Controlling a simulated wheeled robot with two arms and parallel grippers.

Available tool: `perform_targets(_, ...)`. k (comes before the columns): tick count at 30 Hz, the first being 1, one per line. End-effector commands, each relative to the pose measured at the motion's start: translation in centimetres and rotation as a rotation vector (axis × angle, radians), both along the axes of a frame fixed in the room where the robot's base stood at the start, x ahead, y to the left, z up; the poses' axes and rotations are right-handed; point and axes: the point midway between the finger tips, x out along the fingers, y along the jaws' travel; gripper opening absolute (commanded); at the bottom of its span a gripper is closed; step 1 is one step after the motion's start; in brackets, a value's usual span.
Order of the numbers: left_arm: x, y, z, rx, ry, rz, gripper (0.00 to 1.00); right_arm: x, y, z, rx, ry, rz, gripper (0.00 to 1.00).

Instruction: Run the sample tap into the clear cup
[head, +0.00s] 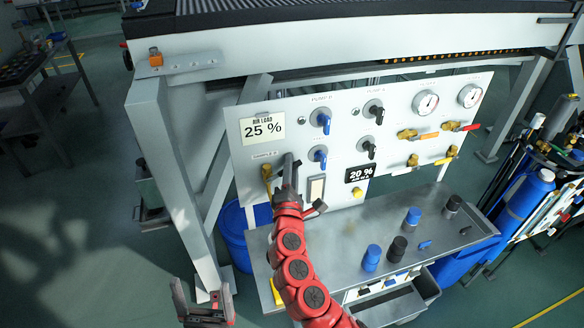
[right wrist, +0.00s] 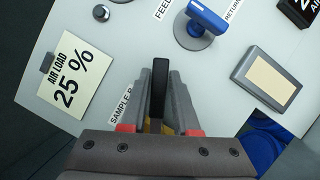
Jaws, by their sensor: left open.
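The sample tap (head: 266,174), with yellow parts, is at the panel's lower left under a "SAMPLE" label. My right gripper (head: 289,163) reaches the panel beside it. In the right wrist view, the grey fingers of my right gripper (right wrist: 160,92) close in on both sides of a black lever (right wrist: 160,66), with no clear gap; a little yellow shows below it. My left gripper (head: 204,303) is open and empty, low at the left, away from the panel. I cannot make out the clear cup; my right arm hides part of the area below the tap.
The panel (head: 400,165) carries blue and black knobs, gauges and valves. A metal shelf (head: 440,215) below holds blue-capped and black-capped containers (head: 371,257). A blue bin (head: 236,235) stands behind the frame leg (head: 178,190).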

Motion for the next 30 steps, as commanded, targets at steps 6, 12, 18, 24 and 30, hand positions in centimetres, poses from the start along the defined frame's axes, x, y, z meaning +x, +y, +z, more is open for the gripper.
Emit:
perform_targets(6,0.0,0.0,0.0,0.0,0.0,0.0,0.9,0.0,0.0,0.0,0.001,-0.001,0.0,0.53)
perform_targets(12,0.0,0.0,0.0,0.0,0.0,0.0,0.9,-0.1,0.0,0.1,0.001,-0.001,0.0,0.53)
perform_targets(18,0.0,0.0,-0.6,0.0,0.0,0.0,0.9,-1.8,0.1,-0.5,0.0,-0.003,0.001,0.53)
perform_targets(24,0.0,0.0,-1.9,0.0,0.0,0.0,0.9,-6.3,0.5,-1.4,0.0,-0.003,0.008,0.53)
perform_targets(30,0.0,0.0,-3.5,0.0,0.0,0.0,0.9,-11.5,0.6,-2.4,-0.001,-0.002,0.009,0.53)
